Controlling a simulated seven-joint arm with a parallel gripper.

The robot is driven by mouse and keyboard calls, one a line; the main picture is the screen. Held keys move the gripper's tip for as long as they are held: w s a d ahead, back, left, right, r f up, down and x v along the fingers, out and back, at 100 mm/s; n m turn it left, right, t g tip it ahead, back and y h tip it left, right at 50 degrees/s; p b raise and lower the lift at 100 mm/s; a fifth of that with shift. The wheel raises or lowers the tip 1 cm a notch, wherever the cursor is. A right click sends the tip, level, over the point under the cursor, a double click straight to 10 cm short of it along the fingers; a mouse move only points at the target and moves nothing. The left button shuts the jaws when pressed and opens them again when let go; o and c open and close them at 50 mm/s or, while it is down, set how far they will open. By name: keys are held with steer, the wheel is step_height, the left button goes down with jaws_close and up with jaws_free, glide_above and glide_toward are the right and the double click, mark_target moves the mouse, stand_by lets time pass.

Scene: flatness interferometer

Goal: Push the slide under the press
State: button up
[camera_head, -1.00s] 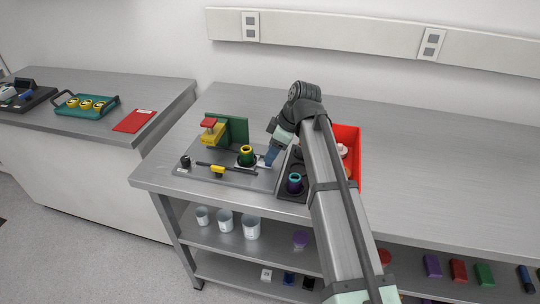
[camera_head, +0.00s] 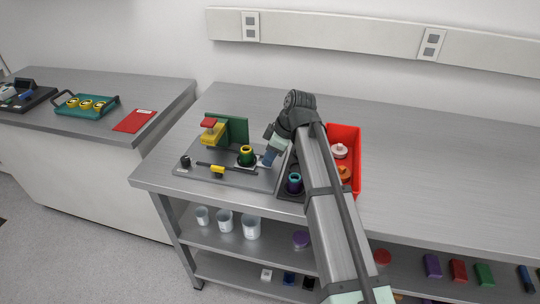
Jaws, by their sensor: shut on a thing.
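The press (camera_head: 213,132) has a green upright plate, a yellow body and a red top, and stands at the back left of a grey base plate (camera_head: 245,180). The slide (camera_head: 247,162) is a dark carriage right of the press, with a green and yellow ring part (camera_head: 246,153) upright on it. It is apart from the press head. My gripper (camera_head: 267,159) is low at the right side of the slide, with its fingers closed. The exact contact is too small and partly hidden by the fingers.
A black rod with a yellow block (camera_head: 217,171) lies in front of the slide, and a black knob (camera_head: 185,161) is at the left. The far right bench is clear.

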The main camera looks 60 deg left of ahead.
jaws_close()
steer(key=s+a, duration=0.8)
steer(key=shift+a, duration=0.1)
steer(key=shift+s, duration=0.1)
steer(key=shift+o, duration=1.7)
jaws_free()
steer(key=o, duration=0.4)
steer(key=shift+c, duration=0.2)
steer(key=shift+r, duration=0.15)
